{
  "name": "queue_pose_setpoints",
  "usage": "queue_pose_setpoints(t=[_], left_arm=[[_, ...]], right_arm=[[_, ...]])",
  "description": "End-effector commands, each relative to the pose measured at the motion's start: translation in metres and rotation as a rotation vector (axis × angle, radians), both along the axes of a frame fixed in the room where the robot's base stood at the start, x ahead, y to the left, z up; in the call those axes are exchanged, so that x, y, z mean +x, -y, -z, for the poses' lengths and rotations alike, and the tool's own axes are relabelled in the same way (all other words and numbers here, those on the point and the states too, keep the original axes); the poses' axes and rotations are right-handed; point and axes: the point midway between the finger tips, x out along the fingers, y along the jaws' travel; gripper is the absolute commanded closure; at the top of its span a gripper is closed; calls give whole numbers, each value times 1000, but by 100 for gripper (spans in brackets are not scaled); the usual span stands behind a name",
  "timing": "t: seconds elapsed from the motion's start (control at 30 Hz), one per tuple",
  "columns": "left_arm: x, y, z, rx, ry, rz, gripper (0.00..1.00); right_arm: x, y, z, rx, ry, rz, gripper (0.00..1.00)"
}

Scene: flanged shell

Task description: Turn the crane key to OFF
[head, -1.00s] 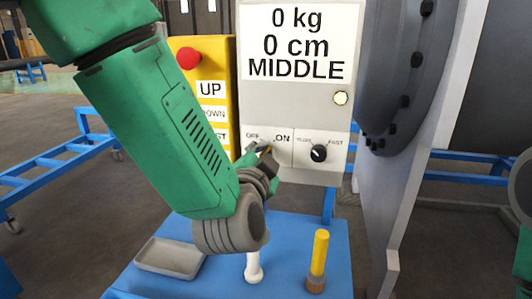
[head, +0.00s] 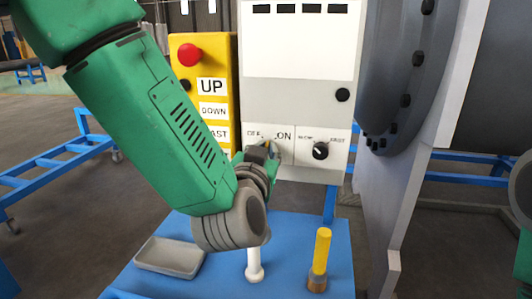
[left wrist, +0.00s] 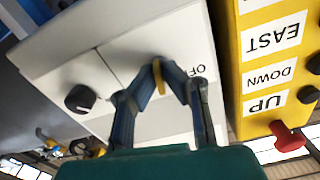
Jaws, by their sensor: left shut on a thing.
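The grey control box (head: 290,110) shows in the head view with OFF and ON labels above the crane key. The key (left wrist: 159,76) has a yellow edge and shows between the fingertips of my left gripper (left wrist: 161,76) in the left wrist view. My left gripper (head: 267,150) is shut on the key in front of the box's lower panel and partly hides it in the head view. The display (head: 298,40) shows only dark dashes, and the round lamp (head: 342,95) under it is dark. My right gripper is not in view.
A black speed knob (head: 320,151) sits right of the key. A yellow button panel (head: 205,95) with a red button stands on the left. Below, a blue table (head: 200,285) carries a grey tray (head: 170,257), a white peg (head: 254,265) and a yellow-handled tool (head: 320,255).

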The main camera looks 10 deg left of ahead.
Motion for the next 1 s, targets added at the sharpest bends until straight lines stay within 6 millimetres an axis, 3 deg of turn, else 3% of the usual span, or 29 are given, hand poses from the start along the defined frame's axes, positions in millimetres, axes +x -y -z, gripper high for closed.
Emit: queue_pose_setpoints(t=[0.6,1.0], left_arm=[[-1,0,7,-582,-11,0,100],[-1,0,7,-861,-12,-1,100]], right_arm=[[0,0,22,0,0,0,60],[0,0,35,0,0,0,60]])
